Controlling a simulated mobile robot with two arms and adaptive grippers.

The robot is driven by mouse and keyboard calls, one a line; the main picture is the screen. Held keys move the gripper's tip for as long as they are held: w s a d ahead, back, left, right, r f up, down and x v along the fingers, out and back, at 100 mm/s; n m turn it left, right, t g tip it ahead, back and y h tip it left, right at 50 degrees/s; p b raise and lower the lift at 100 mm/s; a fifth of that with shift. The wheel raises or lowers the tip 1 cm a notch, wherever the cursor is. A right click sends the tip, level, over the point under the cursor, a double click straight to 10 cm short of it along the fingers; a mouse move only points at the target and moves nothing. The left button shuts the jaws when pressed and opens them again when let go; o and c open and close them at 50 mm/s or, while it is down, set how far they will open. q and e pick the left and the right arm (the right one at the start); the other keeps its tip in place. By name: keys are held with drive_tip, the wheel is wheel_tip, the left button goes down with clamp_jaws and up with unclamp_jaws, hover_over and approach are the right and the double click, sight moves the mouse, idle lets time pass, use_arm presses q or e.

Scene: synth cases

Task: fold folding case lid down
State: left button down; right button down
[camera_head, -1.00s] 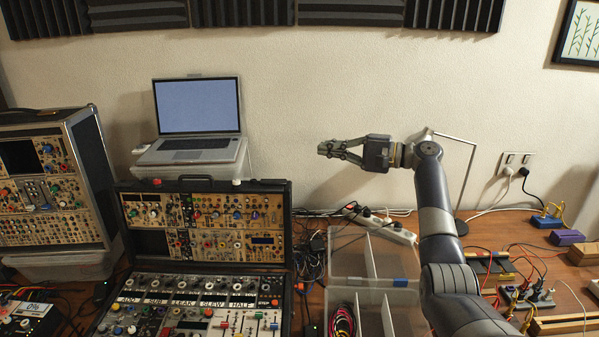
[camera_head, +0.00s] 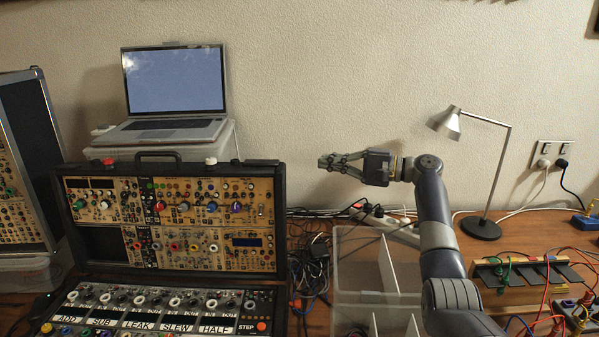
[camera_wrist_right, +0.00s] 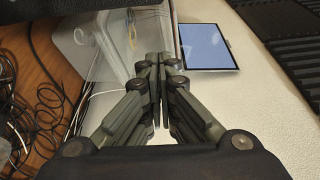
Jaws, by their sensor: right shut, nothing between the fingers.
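The folding case stands open on the table at the left of the head view. Its lid (camera_head: 172,221) is raised at the back and filled with synth modules, with a handle on its top edge. Its base (camera_head: 150,312) lies flat in front with rows of knobs and labels such as ADD and SLEW. In the right wrist view the shut fingers (camera_wrist_right: 160,62) show. My left gripper is not in view.
A laptop (camera_head: 174,88) stands on a clear box (camera_head: 230,143) behind the lid. A divided clear bin (camera_head: 352,270), cables (camera_head: 312,268) and a power strip (camera_head: 398,230) lie right of the case. A desk lamp (camera_head: 482,228) stands further right. Another synth case (camera_head: 40,130) stands left.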

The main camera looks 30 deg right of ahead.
drive_tip(key=w+a+p, duration=0.4)
drive_tip(key=a, duration=0.4)
drive_tip(key=shift+w+a, duration=0.15)
drive_tip(key=shift+w, duration=0.1)
drive_tip(key=shift+r, duration=0.1)
drive_tip(key=shift+a, duration=0.1)
idle(0.4)
